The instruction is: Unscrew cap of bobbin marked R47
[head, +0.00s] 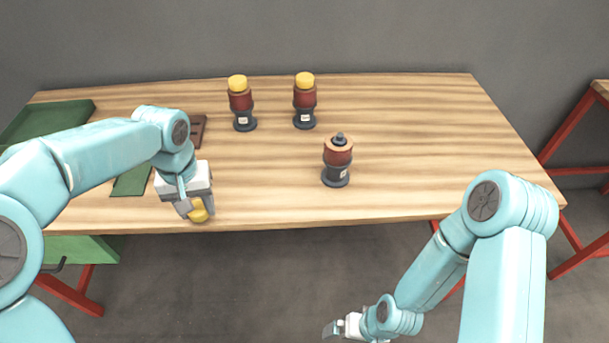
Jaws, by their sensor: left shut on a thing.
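Three bobbins with dark bases, red-brown windings and small white labels stand upright on the table. The back left bobbin (241,104) and the back middle bobbin (305,102) have yellow caps on top. The front bobbin (337,162) has no yellow cap; its tan top and dark stud show. The label lettering is too small to read. My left gripper (199,208) is shut on a yellow cap (200,215) near the table's front edge, left of the front bobbin. My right gripper (337,329) is low in front of the table, away from the bobbins; its finger gap is unclear.
The wooden table (430,150) is clear to the right of the bobbins. A green tray (50,118) is at the left, partly behind my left arm. A brown slotted piece (198,130) lies near it. Another table (601,88) stands at the right edge.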

